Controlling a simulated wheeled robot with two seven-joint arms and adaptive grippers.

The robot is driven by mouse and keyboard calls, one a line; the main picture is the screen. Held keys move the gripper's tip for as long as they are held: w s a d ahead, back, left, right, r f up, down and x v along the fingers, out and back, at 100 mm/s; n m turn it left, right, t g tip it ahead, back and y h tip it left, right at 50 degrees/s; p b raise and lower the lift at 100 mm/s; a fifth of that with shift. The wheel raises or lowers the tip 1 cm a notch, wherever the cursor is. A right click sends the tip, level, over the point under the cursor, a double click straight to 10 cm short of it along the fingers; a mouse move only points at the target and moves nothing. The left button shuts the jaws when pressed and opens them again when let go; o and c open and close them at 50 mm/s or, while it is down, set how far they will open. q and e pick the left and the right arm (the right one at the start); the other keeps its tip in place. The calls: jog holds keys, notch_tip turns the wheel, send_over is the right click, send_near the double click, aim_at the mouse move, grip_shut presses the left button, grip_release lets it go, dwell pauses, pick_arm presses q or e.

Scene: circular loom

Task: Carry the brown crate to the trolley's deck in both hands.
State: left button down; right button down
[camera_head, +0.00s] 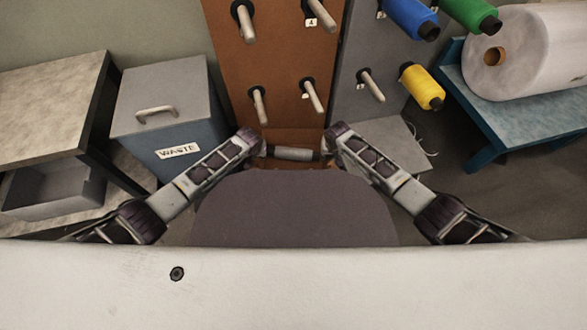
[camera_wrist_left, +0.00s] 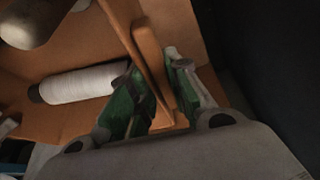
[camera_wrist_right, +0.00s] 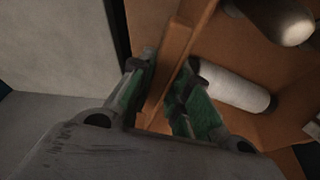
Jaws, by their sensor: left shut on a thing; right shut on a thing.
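The brown crate (camera_head: 293,137) is held between my two grippers in the head view, in front of the orange-brown peg panel. A pale spool (camera_head: 294,153) lies inside it. My left gripper (camera_head: 257,143) is shut on the crate's left wall; in the left wrist view the green-padded fingers straddle that wall (camera_wrist_left: 152,62). My right gripper (camera_head: 330,144) is shut on the right wall, which shows between the fingers in the right wrist view (camera_wrist_right: 172,75). The crate's underside is hidden. I cannot make out the trolley's deck for certain.
Pegs stick out from the orange-brown panel (camera_head: 280,60) just beyond the crate. A waste bin (camera_head: 165,112) and a table (camera_head: 50,95) stand left. Coloured cones hang at upper right, near a blue stand (camera_head: 515,125) with a large white roll (camera_head: 535,50).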

pick_arm(q)
jog(key=shift+a+f, duration=0.1)
pick_arm(e)
jog(key=shift+d+f, duration=0.1)
pick_arm(q)
jog(key=c, duration=1.7)
grip_release()
jog(key=shift+c, duration=0.2)
pick_arm(e)
jog(key=c, duration=1.7)
grip_release()
jog(key=shift+c, duration=0.2)
pick_arm(q)
jog(key=o, duration=0.4)
pick_arm(e)
jog(key=o, duration=0.4)
pick_arm(q)
jog(key=v, duration=1.2)
pick_arm(e)
jog(key=shift+r, duration=0.2)
jog(key=v, duration=1.1)
jog(key=shift+s+r, duration=0.2)
jog(key=shift+r, duration=0.05)
